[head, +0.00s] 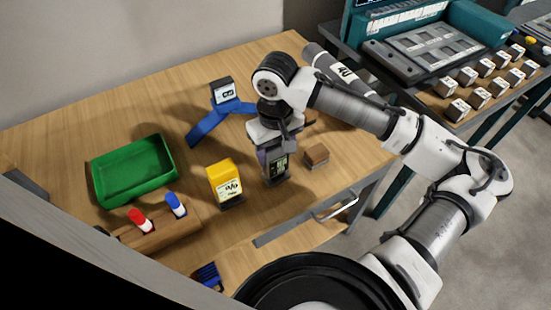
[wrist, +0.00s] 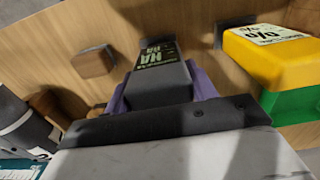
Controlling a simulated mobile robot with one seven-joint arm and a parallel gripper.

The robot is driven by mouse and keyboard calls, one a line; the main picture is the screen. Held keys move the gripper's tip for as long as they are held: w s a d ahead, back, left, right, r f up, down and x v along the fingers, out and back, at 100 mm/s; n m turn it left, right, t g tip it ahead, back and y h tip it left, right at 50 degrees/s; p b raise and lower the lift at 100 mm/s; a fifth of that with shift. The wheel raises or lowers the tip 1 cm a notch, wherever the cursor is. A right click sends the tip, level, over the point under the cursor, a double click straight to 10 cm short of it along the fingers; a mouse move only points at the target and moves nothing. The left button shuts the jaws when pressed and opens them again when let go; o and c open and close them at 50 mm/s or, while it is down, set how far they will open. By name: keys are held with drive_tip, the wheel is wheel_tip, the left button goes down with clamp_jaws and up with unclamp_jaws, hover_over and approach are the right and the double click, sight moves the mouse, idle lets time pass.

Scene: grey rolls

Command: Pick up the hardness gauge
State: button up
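In the wrist view, the dark device (wrist: 158,85) lies between my two purple fingers (wrist: 160,75). The fingers run close along both sides, with no clear gap, so my gripper looks shut on it. The device's foot is at table level, and I see no lift. My wrist hides its top in the head view.
A yellow device (head: 225,180) stands close on the left, and a brown block (head: 316,156) on the right. A blue stand (head: 215,118) and grey roll (head: 340,70) are behind. A green tray (head: 133,170) and wooden holder with red and blue markers (head: 165,226) are farther left.

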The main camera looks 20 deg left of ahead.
drive_tip(key=c, duration=0.5)
drive_tip(key=shift+r, duration=0.45)
wheel_tip(320, 180, up, 19)
drive_tip(key=b, duration=0.1)
drive_tip(key=shift+r, duration=0.1)
drive_tip(key=o, duration=0.5)
drive_tip(key=c, duration=0.3)
wheel_tip(320, 180, up, 3)
drive_tip(key=p, duration=0.3)
drive_tip(key=shift+p, duration=0.3)
drive_tip(key=shift+c, duration=0.2)
